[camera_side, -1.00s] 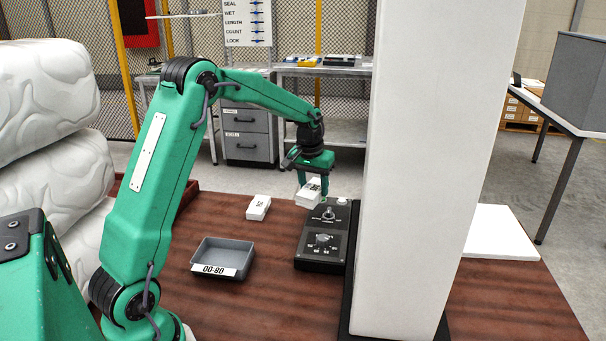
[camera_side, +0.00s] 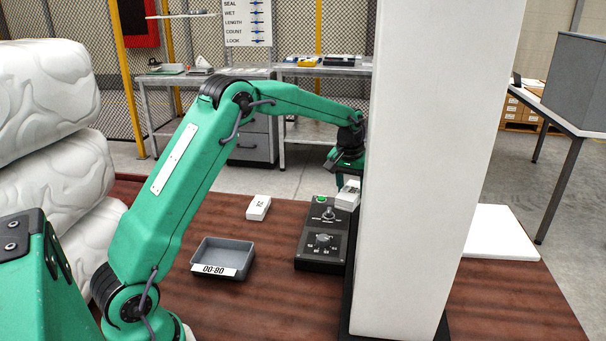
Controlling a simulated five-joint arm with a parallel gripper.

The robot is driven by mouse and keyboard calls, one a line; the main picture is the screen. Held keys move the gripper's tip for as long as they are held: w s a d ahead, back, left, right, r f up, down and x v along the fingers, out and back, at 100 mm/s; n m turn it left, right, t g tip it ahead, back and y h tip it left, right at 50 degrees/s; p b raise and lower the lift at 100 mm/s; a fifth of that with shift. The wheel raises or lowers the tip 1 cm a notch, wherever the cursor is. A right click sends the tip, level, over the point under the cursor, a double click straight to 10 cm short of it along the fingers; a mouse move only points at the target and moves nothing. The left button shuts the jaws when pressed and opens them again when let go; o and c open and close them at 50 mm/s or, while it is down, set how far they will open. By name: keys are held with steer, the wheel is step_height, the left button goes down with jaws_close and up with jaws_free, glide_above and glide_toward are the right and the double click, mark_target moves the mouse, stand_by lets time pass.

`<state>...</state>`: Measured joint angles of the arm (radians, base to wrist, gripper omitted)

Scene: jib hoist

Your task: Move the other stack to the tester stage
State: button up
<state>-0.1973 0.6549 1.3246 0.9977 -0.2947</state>
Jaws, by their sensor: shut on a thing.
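My gripper (camera_side: 345,181) is shut on a white stack (camera_side: 347,197) at the right rear of the black tester box (camera_side: 321,262). The stack has a dark printed mark on its upper part. The white pillar hides part of the gripper, and I cannot tell whether the stack touches anything below. Another small white stack (camera_side: 258,208) with a dark mark lies on the brown table, left of the tester box. I cannot tell which part is the tester stage; the tester box shows knobs and a green button on top.
A tall white pillar (camera_side: 430,180) stands close right of the gripper and hides the table behind it. A grey tray (camera_side: 222,244) labelled 00-80 sits front left. A white plate (camera_side: 497,233) lies right of the pillar. White bulging sacks (camera_side: 45,95) are piled at left.

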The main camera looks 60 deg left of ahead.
steer(key=w+d, duration=0.5)
steer(key=shift+w+d, duration=0.15)
steer(key=shift+f, duration=1.75)
steer(key=shift+f, duration=0.1)
steer(key=o, duration=1.3)
step_height(320, 180, up, 12)
steer(key=s, duration=0.2)
steer(key=shift+d, duration=0.1)
